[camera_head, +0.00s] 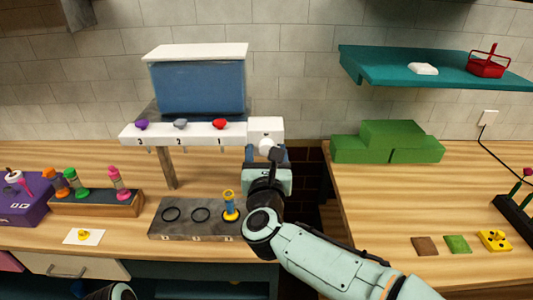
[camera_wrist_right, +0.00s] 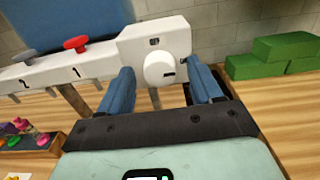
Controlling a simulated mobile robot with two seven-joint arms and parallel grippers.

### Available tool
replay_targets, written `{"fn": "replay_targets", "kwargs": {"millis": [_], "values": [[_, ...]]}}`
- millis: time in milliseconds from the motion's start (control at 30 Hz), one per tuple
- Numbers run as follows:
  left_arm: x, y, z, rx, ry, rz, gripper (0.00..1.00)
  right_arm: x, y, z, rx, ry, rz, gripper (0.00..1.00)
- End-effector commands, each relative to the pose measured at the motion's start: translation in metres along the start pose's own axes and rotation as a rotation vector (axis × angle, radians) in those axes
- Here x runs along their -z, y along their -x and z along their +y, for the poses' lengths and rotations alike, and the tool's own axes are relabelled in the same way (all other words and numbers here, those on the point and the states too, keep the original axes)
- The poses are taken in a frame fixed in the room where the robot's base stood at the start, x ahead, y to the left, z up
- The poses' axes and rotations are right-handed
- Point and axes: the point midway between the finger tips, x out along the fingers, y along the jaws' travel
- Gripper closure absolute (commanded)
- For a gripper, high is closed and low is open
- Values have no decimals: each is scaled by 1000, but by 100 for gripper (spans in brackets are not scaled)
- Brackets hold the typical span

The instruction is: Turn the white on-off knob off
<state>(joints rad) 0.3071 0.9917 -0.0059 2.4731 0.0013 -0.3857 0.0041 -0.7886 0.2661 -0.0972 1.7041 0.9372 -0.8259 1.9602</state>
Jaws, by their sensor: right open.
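The white on-off knob (camera_wrist_right: 160,70) is round and sits on the front of a white box (camera_wrist_right: 152,38) at the right end of the dispenser's white rail. The knob also shows in the head view (camera_head: 266,146), partly hidden by my gripper. A dark slot mark shows on the knob's right part in the right wrist view. My right gripper (camera_wrist_right: 163,88) is open, with one blue finger on each side of the knob. I see a gap between each finger and the knob. I cannot tell whether the fingertips reach its depth.
The rail (camera_head: 175,132) carries purple, grey and red knobs. Below is a grey board (camera_head: 180,229) with rings and a yellow-blue piece (camera_head: 230,206). Green blocks (camera_head: 388,143) stand to the right. A dark gap separates the two counters.

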Motion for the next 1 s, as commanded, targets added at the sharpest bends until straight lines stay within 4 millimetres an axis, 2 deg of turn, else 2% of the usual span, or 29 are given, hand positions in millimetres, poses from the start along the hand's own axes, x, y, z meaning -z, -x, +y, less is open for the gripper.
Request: {"fn": "replay_targets", "kwargs": {"millis": [33,200,633,1000], "values": [[0,0,0,0,0,0,57,0,0,0,0,0,0,35],[0,0,0,0,0,0,57,0,0,0,0,0,0,91],[-1,-3,-1,0,0,-1,57,1,0,-1,1,67,1,92],[-2,-9,-4,1,1,-4,57,1,0,0,0,354,2,92]]}}
